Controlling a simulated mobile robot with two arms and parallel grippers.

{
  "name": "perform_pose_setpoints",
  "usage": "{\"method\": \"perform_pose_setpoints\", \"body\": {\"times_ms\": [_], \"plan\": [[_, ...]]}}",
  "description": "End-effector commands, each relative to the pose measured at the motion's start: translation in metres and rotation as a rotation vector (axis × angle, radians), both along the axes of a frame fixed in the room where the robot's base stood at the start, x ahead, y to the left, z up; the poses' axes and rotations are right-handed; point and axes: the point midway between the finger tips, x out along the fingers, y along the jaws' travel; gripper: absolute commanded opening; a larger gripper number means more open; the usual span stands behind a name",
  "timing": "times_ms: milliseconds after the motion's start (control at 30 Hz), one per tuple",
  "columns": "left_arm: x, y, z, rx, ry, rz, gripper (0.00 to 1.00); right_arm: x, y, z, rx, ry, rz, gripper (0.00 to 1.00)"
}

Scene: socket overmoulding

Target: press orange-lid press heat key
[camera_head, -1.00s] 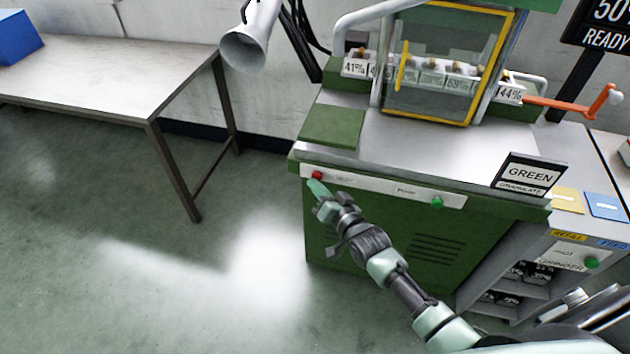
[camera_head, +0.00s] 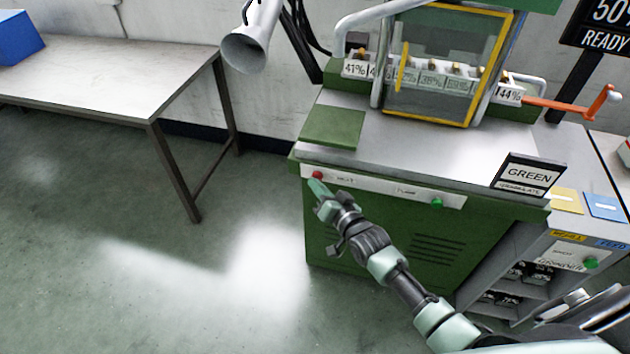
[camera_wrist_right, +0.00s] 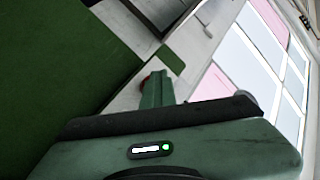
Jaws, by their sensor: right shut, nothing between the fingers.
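The green press (camera_head: 420,225) has a yellow-framed guard (camera_head: 447,75) and an orange lever (camera_head: 565,105) at its right. A pale strip on its front carries a red key (camera_head: 317,175) at the left end, with a small label beside it that seems to read HEAT. My right gripper (camera_head: 315,186) is shut and empty, its tip right at the red key. In the right wrist view the shut fingers (camera_wrist_right: 157,88) cover most of the red key (camera_wrist_right: 144,84); I cannot tell whether they touch it. My left gripper is not in view.
A green button (camera_head: 437,202) sits at the strip's right end. A GREEN sign (camera_head: 530,175) stands on the press's right front edge. The floor between is clear.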

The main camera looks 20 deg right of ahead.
Motion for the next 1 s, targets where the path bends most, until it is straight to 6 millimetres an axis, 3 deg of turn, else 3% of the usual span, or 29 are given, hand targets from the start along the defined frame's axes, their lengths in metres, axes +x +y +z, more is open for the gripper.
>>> {"method": "perform_pose_setpoints", "body": {"times_ms": [67,600,1000], "plan": [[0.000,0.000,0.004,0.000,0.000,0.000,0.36,0.001,-0.006,0.006,-0.003,-0.009,-0.012,0.00],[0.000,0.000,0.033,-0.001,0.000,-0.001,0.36,-0.044,0.027,0.003,0.000,-0.003,-0.007,0.00],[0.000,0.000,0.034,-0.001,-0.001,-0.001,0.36,-0.049,0.030,-0.002,-0.003,0.003,-0.006,0.00]]}}
